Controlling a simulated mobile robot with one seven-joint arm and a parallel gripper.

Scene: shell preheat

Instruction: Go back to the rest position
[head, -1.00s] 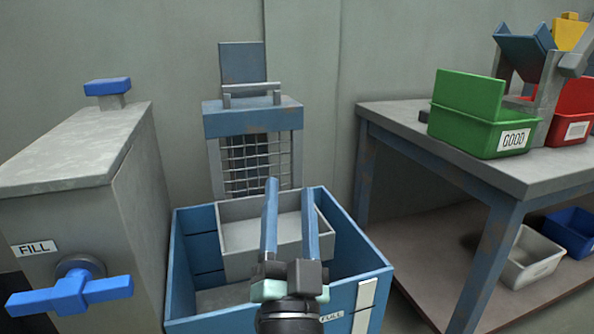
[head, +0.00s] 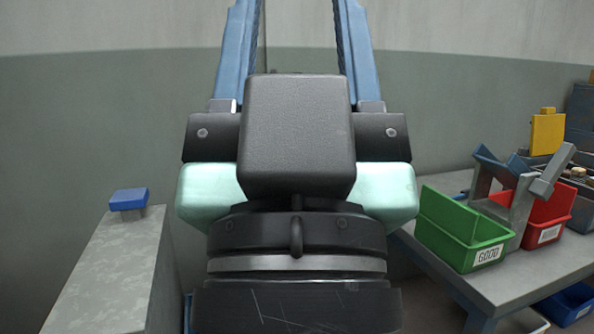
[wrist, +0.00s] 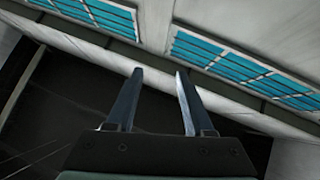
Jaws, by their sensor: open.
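My gripper (head: 300,12) is raised close in front of the head camera, with its blue fingers apart and pointing up. It is empty. In the wrist view my gripper (wrist: 158,78) shows two dark, spread fingers with nothing between them. Its body hides the middle of the head view. The wrist view faces a pale wall with blue-paned windows (wrist: 245,70), away from the work area.
A grey cabinet (head: 105,275) with a blue block (head: 128,199) on top stands at left. At right a table (head: 520,278) bears a green GOOD bin (head: 462,228), a red bin (head: 546,215) and a yellow object (head: 546,134).

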